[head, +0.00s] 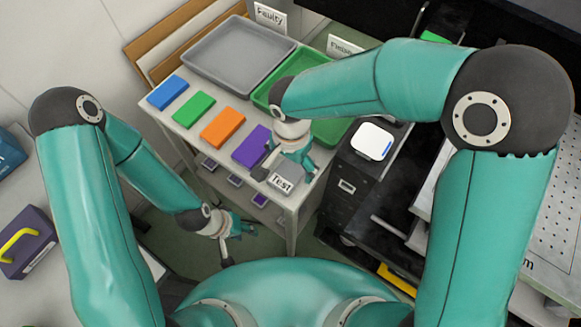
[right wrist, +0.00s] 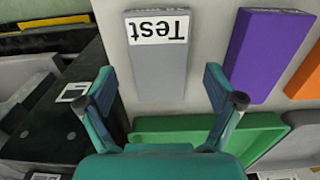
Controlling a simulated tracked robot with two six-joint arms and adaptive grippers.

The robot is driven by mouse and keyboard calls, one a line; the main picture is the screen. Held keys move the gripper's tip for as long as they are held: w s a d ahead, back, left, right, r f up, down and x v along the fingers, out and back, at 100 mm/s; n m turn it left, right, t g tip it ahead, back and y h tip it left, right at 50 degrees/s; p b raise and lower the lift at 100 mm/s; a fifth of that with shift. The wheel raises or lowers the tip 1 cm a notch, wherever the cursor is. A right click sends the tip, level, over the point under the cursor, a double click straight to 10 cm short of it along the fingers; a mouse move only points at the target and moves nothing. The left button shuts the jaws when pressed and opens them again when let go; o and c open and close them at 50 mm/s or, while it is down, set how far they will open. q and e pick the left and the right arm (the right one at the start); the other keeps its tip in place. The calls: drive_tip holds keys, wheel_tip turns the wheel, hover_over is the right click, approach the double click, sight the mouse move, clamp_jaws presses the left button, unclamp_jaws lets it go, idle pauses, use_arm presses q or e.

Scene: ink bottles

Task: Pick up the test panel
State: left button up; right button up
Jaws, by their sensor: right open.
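The test panel is a grey block with a white "Test" label (head: 282,182), lying at the near end of the pale table. In the right wrist view the test panel (right wrist: 160,72) lies straight ahead, its label upside down at the far end. My right gripper (head: 285,168) is over the panel and partly hides it in the head view. Its fingers (right wrist: 160,88) are open, spread wider than the panel, one to each side in the picture, with nothing held. My left gripper (head: 238,244) hangs low beside the table, its fingers apart and empty.
Purple (head: 251,146), orange (head: 222,127), green (head: 193,109) and blue (head: 167,92) panels lie in a row on the table. A grey tray (head: 213,82) and a green tray (head: 262,97) stand behind. A black drawer unit (head: 348,187) with a white device (head: 371,141) is to the right.

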drive_tip(key=shift+f, duration=0.6)
drive_tip(key=c, duration=1.2)
drive_tip(key=shift+r, duration=0.15)
drive_tip(key=shift+c, duration=0.2)
